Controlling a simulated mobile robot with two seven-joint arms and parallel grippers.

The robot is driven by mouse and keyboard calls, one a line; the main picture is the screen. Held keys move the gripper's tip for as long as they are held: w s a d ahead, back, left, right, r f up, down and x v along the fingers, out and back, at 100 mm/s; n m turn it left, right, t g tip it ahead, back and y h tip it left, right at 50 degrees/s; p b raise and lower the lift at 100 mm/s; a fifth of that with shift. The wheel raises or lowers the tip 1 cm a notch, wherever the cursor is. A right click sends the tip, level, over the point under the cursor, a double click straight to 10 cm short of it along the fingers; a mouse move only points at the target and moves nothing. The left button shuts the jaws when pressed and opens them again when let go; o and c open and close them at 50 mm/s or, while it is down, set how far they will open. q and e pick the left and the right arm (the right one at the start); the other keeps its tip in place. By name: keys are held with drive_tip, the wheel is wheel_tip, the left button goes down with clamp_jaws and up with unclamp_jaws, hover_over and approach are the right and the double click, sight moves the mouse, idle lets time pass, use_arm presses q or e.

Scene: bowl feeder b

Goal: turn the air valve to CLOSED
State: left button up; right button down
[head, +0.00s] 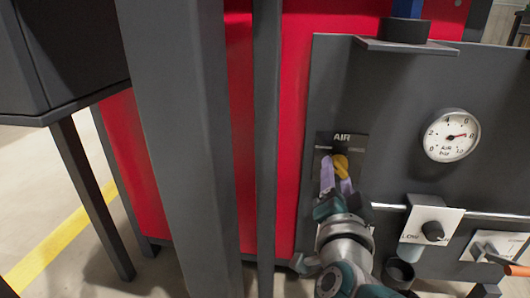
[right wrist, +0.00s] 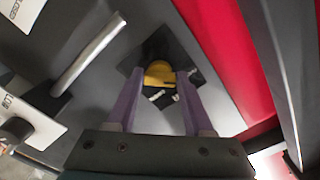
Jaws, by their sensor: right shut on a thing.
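The air valve has a yellow handle (head: 341,164) on a dark plate labelled AIR (head: 342,140), on the grey panel in the head view. My right gripper (head: 335,180) reaches up to it from below, with its pale purple fingers on either side of the handle. In the right wrist view the yellow handle (right wrist: 160,74) sits between the two fingertips (right wrist: 158,80), and the gripper is shut on it. The small lettering by the handle is too blurred to read. My left gripper is not in view.
A round air gauge (head: 452,135) is on the panel to the right. A LOW knob (head: 432,231) and an orange-tipped lever (head: 512,268) are lower right. A metal rod (right wrist: 91,53) runs near the gripper. Grey posts (head: 187,140) stand left of the valve.

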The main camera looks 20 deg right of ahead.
drive_tip(key=shift+c, duration=1.4)
unclamp_jaws()
drive_tip(key=shift+s+a+r+p, duration=0.15)
drive_tip(key=shift+s+a+p, duration=0.15)
drive_tip(key=shift+s+p, duration=0.15)
drive_tip(key=p+v, duration=0.3)
drive_tip(key=v, duration=0.5)
drive_tip(key=shift+s+a, duration=0.15)
drive_tip(key=shift+s, duration=0.2)
